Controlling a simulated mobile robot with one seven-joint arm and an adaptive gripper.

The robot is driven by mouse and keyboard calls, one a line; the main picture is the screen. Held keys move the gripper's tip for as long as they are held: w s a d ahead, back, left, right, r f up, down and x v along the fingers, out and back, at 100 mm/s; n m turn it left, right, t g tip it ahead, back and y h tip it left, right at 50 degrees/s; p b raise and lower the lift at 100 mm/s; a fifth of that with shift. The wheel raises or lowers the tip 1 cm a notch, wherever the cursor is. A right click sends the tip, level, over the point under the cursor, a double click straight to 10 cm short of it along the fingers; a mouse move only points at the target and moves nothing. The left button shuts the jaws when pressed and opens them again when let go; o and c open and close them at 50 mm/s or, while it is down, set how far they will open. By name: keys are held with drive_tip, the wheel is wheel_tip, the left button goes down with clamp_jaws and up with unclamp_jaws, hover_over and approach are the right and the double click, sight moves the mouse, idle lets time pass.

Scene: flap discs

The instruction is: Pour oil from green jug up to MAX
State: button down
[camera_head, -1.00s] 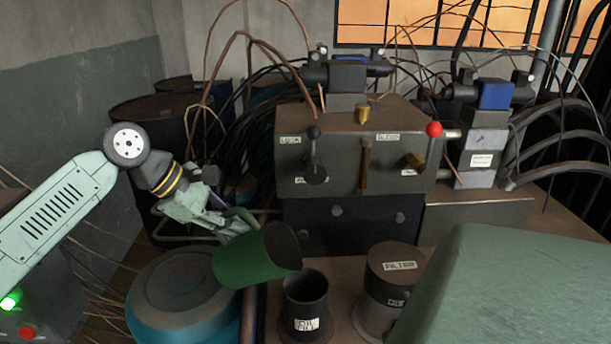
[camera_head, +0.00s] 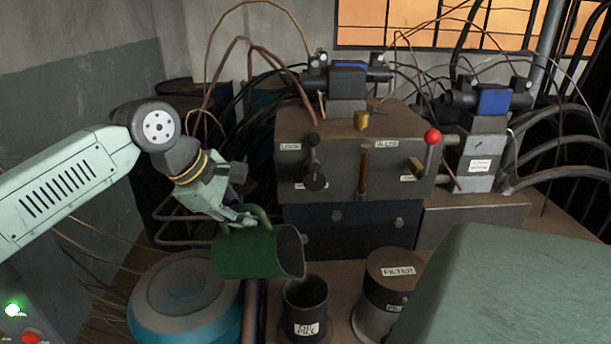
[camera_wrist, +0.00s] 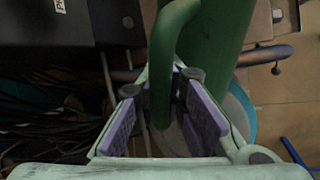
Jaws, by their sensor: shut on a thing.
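The green jug (camera_head: 250,254) is tipped on its side, its open mouth facing right, at the upper left of the open dark filler cup (camera_head: 305,306). The cup carries a label whose small text I cannot read for certain. My gripper (camera_head: 243,218) is shut on the jug's handle. In the wrist view the handle (camera_wrist: 162,75) stands between my purple finger pads (camera_wrist: 160,128), and the jug's body (camera_wrist: 214,40) is beyond it. No oil stream shows at the mouth. The oil level and a MAX mark are not visible.
A capped cylinder labelled FILTER (camera_head: 388,290) stands right of the cup. A blue drum (camera_head: 185,300) stands below left of the jug. A valve block (camera_head: 350,160) with levers is behind. A large green housing (camera_head: 510,290) fills the lower right.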

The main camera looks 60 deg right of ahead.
sight(252, 229)
drive_tip(key=shift+s+d+r+t, duration=0.15)
drive_tip(key=shift+s+r+t, duration=0.35)
drive_tip(key=shift+r, duration=0.1)
drive_tip(key=shift+s+d+r+m+t+p, duration=0.1)
drive_tip(key=shift+s+r+m+t+p, duration=0.25)
drive_tip(key=shift+s+r+t, duration=0.15)
drive_tip(key=shift+w, duration=0.1)
idle(0.3)
drive_tip(key=shift+w+a+f+g+b, duration=0.2)
drive_tip(key=shift+w+f+g+b, duration=0.1)
drive_tip(key=shift+w+f+g, duration=0.25)
drive_tip(key=shift+w+g+p, duration=0.15)
drive_tip(key=shift+g+p, duration=0.2)
drive_tip(key=shift+p, duration=0.1)
drive_tip(key=shift+w+a+f+n+g+h, duration=0.1)
drive_tip(key=shift+w+f+n+g+h, duration=0.2)
drive_tip(key=shift+w+f+n+g, duration=0.15)
drive_tip(key=shift+s, duration=0.15)
